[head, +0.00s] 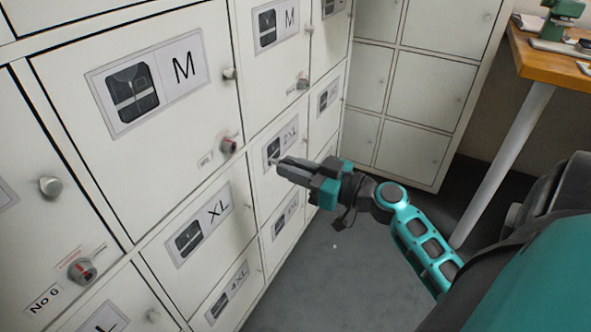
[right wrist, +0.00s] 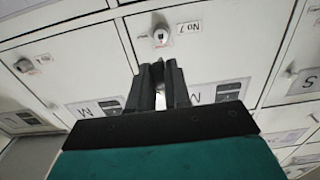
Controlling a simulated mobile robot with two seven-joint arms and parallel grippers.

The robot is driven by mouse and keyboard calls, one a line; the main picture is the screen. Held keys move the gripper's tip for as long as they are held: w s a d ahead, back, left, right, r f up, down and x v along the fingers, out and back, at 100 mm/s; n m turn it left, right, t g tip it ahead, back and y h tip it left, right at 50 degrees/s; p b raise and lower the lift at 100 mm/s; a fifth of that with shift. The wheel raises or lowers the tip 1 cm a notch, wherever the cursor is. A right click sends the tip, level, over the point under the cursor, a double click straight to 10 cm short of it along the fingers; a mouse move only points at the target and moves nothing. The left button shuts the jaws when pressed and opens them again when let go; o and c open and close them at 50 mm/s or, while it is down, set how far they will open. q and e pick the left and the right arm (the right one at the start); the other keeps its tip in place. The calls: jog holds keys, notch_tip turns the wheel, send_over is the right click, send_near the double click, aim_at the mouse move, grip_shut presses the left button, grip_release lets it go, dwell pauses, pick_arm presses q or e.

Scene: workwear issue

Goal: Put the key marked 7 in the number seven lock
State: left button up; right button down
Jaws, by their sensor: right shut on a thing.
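My right gripper (head: 279,165) is in front of the lockers, its jaws close to a door with a size label. In the right wrist view the jaws (right wrist: 165,72) are shut on a small thin key (right wrist: 172,66), mostly hidden between the fingers; its number cannot be read. The number seven lock (right wrist: 160,37) is a round grey knob on a white door, beside a "No 7" label (right wrist: 188,27). It lies beyond the fingertips, apart from them. I cannot tell for sure which head-view lock it is. My left gripper is not in view.
A red-marked lock (head: 82,271) with a "No 6" label is at lower left. Other locks are at mid height (head: 229,146) and upper right (head: 303,84). A wooden table (head: 548,66) stands at the right back.

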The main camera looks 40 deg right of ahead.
aim_at(271, 162)
jog(key=shift+p+x, duration=1.05)
jog(key=shift+x, duration=1.7)
jog(key=shift+b+x, duration=0.5)
jog(key=shift+x, duration=0.8)
jog(key=shift+a, duration=0.1)
jog(key=shift+b, duration=0.3)
jog(key=shift+b, duration=0.5)
jog(key=shift+b, duration=0.4)
jog(key=shift+f+b, duration=0.1)
jog(key=shift+b, duration=0.25)
jog(key=shift+w, duration=0.1)
